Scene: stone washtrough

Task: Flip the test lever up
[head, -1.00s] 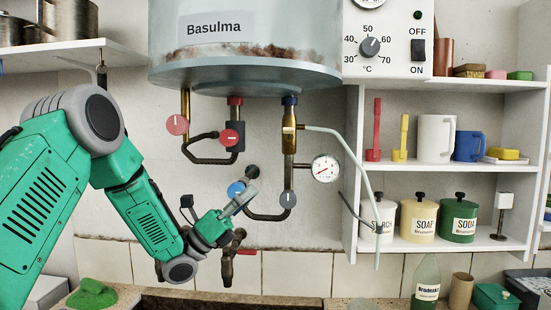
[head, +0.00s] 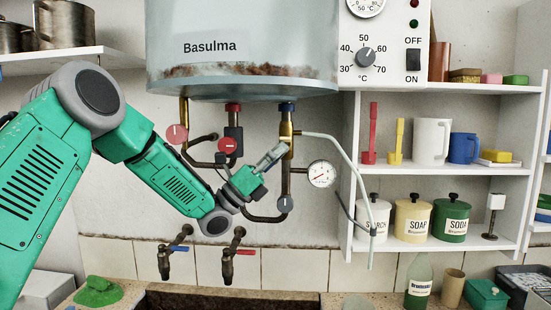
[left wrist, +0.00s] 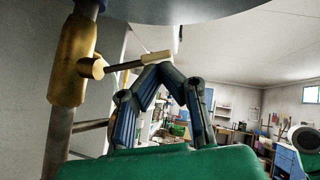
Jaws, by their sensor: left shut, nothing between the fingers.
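The brass valve body (head: 287,130) hangs under the boiler, below a blue collar. In the left wrist view, the brass body (left wrist: 72,60) stands at the left. The test lever (left wrist: 125,65) juts from it to the right as a thin dark rod with a pale tip, about level. In the head view the lever is hard to make out. My left gripper (head: 280,150) is shut and empty, just below and in front of the brass body. In the wrist view its fingertips (left wrist: 160,68) meet just under the lever's tip. I cannot tell whether they touch it. My right gripper is out of view.
The boiler (head: 240,50) hangs close above. A pressure gauge (head: 322,174) and pale hose (head: 352,165) are to the right, a red disc (head: 228,145) and pipes to the left. Two taps (head: 227,262) are below. Shelves with jars (head: 412,220) stand at right.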

